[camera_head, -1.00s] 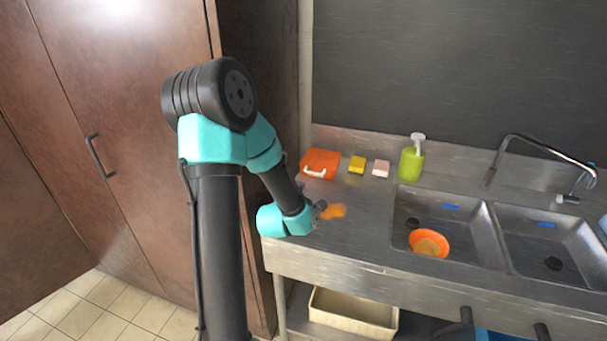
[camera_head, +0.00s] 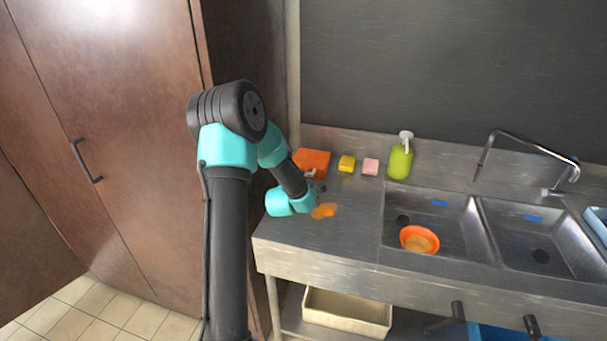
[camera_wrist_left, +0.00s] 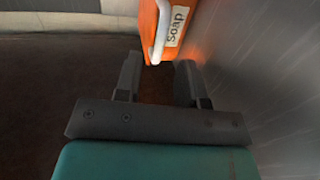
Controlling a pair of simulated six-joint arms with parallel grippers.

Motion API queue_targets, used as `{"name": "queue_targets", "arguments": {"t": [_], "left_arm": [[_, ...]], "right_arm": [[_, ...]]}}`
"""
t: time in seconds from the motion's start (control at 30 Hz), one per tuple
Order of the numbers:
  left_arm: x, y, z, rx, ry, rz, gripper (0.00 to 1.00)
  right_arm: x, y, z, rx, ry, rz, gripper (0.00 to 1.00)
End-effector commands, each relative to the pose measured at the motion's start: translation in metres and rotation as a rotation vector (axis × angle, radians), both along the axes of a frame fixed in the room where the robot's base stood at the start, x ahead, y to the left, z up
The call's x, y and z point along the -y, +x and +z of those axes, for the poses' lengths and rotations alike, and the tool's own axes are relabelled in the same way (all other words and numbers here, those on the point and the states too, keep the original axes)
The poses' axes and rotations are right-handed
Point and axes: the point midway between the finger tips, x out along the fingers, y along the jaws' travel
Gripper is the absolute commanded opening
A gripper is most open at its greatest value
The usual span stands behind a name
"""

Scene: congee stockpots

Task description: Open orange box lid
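The orange box (camera_head: 315,157) stands at the back left of the steel counter, partly covered by my left arm. The left wrist view shows its orange side (camera_wrist_left: 149,18) edge-on, with a white handle (camera_wrist_left: 160,34) and a "soap" label (camera_wrist_left: 177,25). The lid looks shut, though its seam is not clear. My left gripper (camera_head: 320,187) is just in front of the box, low over the counter. In the left wrist view its fingers (camera_wrist_left: 158,78) are spread and empty, with the handle ahead of the gap between them. My right gripper is not in view.
A yellow sponge (camera_head: 347,164), a pink block (camera_head: 370,167) and a green soap bottle (camera_head: 400,160) stand right of the box. Farther right is a double sink with an orange bowl (camera_head: 419,239) and a faucet (camera_head: 530,148). The front left counter (camera_head: 330,235) is clear.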

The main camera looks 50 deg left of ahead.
Motion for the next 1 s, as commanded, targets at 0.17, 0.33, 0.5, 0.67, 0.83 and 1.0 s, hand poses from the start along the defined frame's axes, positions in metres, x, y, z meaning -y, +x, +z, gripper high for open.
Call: {"name": "queue_targets", "arguments": {"t": [0.17,0.33,0.5,0.67,0.83,1.0], "left_arm": [[-0.015,0.026,-0.007,0.0,0.0,0.0,0.36],[-0.026,0.043,-0.012,-0.001,-0.001,0.0,0.36],[-0.03,0.05,-0.013,0.0,0.0,0.0,0.36],[-0.03,0.05,-0.013,-0.001,-0.001,0.0,0.36],[-0.03,0.05,-0.013,-0.001,-0.001,0.0,0.3],[-0.03,0.05,-0.013,-0.001,-0.001,0.0,0.14]], "right_arm": [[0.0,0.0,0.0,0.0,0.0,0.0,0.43],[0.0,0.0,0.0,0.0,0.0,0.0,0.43],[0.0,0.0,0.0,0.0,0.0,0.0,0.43],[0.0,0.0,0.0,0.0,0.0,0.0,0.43],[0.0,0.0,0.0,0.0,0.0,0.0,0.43],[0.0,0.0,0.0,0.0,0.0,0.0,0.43]]}}
